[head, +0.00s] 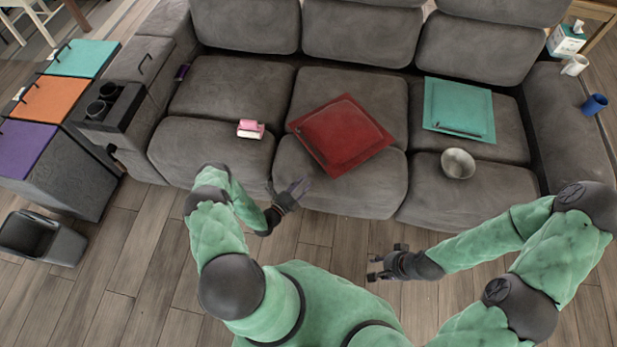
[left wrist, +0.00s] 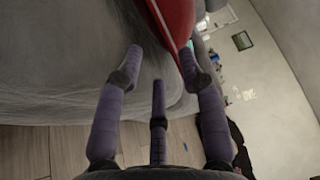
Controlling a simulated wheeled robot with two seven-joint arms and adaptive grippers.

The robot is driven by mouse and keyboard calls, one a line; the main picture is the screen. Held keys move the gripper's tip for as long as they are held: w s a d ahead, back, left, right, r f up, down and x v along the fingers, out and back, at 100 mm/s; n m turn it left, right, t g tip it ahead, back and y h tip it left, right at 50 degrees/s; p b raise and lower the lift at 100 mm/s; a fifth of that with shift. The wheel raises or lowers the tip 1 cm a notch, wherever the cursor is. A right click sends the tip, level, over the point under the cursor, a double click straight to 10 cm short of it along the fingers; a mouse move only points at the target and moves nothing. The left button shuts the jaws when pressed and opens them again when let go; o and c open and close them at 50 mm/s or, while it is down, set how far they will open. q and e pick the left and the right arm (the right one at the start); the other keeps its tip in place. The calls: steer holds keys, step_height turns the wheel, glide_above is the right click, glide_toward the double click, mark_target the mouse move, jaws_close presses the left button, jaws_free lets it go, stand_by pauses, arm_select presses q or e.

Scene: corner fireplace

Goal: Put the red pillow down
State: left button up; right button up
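The red pillow (head: 341,135) lies flat on the sofa, across the middle seat, turned at an angle. My left gripper (head: 296,188) is at the sofa's front edge, just to the left of the pillow's lower left side. In the left wrist view my left gripper (left wrist: 160,62) has its fingers spread, with nothing held between them. The pillow's edge (left wrist: 176,22) shows there close to the right fingertip; I cannot tell whether they touch. My right gripper (head: 372,268) is over the floor in front of the sofa, apart from the pillow, with its fingers apart and empty.
The grey sofa (head: 236,88) also holds a pink-and-white item (head: 250,129), a teal pillow (head: 459,108) and a bowl (head: 458,164). A mug (head: 574,65) and a blue cup (head: 594,104) are on its right arm. A grey bin (head: 40,238) stands at left.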

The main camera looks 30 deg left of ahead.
arm_select(q)
steer(key=s+d+r+m+g+h, duration=0.2)
steer(key=s+d+m+g+h, duration=0.25)
steer(key=d+m, duration=0.35)
steer(key=s+d+r+m+g+h, duration=0.1)
steer(key=s+d+m+g+h, duration=0.2)
steer(key=d+m+g+h, duration=0.55)
steer(key=s+d+r+m+g+y, duration=0.1)
steer(key=s+m+g+y, duration=0.35)
steer(key=s+m, duration=0.45)
steer(key=s+d+r+m+g+y, duration=0.2)
steer(key=s+m+g+y, duration=0.25)
steer(key=s+m, duration=0.45)
steer(key=w+a+r+m+t+y, duration=0.1)
steer(key=w+r+m+t+y, duration=0.2)
steer(key=m, duration=1.1)
step_height(320, 180, up, 2)
steer(key=shift+w+r+m+t+y, duration=0.25)
steer(key=shift+w+m+t+y, duration=0.15)
steer(key=shift+w+t, duration=0.65)
steer(key=shift+w+a+g, duration=0.1)
steer(key=shift+w+g, duration=0.1)
steer(key=shift+g, duration=0.05)
